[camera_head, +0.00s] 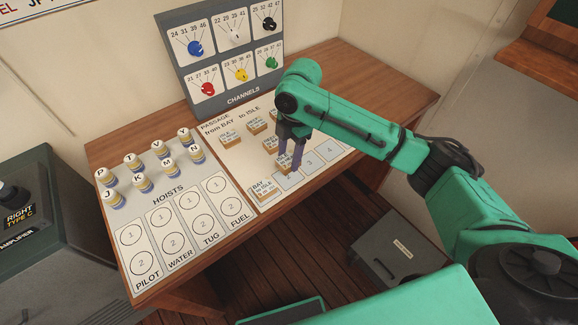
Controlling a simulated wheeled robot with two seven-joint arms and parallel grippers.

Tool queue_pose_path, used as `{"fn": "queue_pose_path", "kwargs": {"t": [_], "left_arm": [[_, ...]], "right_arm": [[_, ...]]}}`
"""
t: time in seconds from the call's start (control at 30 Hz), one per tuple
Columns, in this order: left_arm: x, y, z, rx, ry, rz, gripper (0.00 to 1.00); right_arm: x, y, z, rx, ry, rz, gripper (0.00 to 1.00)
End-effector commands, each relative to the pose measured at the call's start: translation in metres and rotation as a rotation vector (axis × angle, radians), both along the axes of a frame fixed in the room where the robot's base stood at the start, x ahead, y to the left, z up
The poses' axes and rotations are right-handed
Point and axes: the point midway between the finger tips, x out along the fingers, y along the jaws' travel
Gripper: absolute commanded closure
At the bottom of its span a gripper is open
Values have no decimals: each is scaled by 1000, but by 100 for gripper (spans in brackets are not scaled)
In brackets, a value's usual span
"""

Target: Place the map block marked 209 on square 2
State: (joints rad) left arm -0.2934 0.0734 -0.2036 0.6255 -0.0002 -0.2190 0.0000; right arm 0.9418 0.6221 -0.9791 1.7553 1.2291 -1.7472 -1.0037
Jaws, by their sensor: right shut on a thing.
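My right gripper (290,163) reaches down over the passage board (233,153) and is shut on a small map block (284,169) with a pale printed top. The number on that block is too small to read. The block is just behind the row of outlined squares; I cannot tell whether it touches the board. Square 2 (288,181) looks bare, just in front of the held block. A block labelled BAY to ISLE (265,189) sits at the left end of the row. My left gripper is not in view.
Other map blocks (230,139) (255,126) stand at the back of the board, some partly hidden by my right arm. Squares 3 (309,163) and 4 are bare. Lettered hoist pieces (143,183) stand at left. The channels panel (228,60) rises behind.

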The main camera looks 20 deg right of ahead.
Motion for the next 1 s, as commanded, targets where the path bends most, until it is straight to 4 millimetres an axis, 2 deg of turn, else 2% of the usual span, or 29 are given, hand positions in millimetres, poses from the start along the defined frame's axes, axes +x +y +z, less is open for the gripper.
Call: {"fn": "queue_pose_path", "kwargs": {"t": [0.1,0.3,0.63,0.67,0.7,0.73,1.0], "left_arm": [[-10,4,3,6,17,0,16],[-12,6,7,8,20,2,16],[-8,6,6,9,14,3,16],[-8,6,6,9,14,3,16],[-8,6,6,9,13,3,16],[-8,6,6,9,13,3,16],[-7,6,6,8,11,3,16]], "right_arm": [[0,0,-17,-1,2,-1,100],[0,0,-52,0,1,0,100],[0,0,-57,0,-1,0,100],[1,0,-56,1,-2,0,39],[1,0,-56,1,-2,0,23],[1,0,-56,1,-2,0,16],[1,0,-56,0,-1,0,16]]}}
